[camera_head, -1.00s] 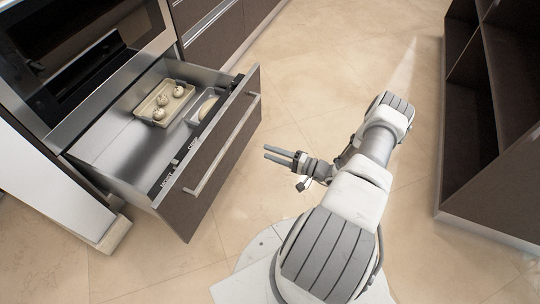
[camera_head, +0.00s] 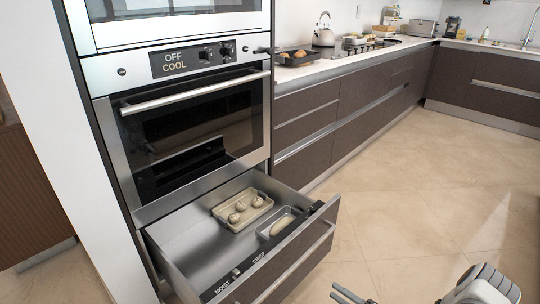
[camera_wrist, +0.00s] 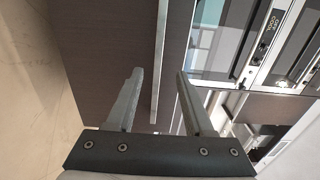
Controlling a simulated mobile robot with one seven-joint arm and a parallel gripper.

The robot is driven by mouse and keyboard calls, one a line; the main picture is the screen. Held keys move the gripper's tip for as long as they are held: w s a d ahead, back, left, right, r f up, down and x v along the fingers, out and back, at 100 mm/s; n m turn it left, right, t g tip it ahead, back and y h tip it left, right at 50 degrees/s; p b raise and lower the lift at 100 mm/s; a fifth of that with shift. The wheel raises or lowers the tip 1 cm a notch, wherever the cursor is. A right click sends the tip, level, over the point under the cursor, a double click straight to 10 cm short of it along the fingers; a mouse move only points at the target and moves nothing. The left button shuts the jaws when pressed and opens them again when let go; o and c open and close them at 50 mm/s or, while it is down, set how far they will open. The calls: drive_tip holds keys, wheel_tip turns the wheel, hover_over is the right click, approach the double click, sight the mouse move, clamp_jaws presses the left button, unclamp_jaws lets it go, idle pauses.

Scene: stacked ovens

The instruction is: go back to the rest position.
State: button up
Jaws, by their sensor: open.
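My gripper (camera_head: 345,294) shows at the bottom edge of the head view, right of the open drawer and apart from it. In the wrist view my gripper (camera_wrist: 158,100) has its two fingers spread with nothing between them. The dark drawer front and its pale handle (camera_wrist: 160,60) lie beyond the fingers there. My arm shows at the bottom right of the head view, and most of it is out of frame.
The open drawer (camera_head: 180,240) juts out under the oven (camera_head: 195,125), which reads OFF and COOL. It holds a tray (camera_head: 220,212) with three pale round pieces and a smaller tray (camera_head: 263,234) with one long piece. Floor (camera_head: 420,200) is clear at the right.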

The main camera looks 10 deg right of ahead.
drive_tip(key=s+a+r+n+g+h, duration=0.1)
drive_tip(key=a+r+n+g, duration=0.3)
drive_tip(key=r, duration=0.5)
drive_tip(key=a+r+n+g, duration=0.2)
drive_tip(key=a+r+g, duration=0.25)
drive_tip(key=r, duration=0.45)
drive_tip(key=s+a+r+n+g+h, duration=0.1)
drive_tip(key=a+r+n+g, duration=0.3)
drive_tip(key=r, duration=0.6)
drive_tip(key=s+a+r+t+h, duration=0.2)
drive_tip(key=s+r+h, duration=0.3)
drive_tip(key=s+r, duration=0.35)
drive_tip(key=s+a+r+t+h, duration=0.2)
drive_tip(key=s+r+h, duration=0.2)
drive_tip(key=s+r, duration=0.45)
wheel_tip(320, 180, up, 29)
drive_tip(key=p, duration=2.8)
drive_tip(key=shift+d, duration=0.35)
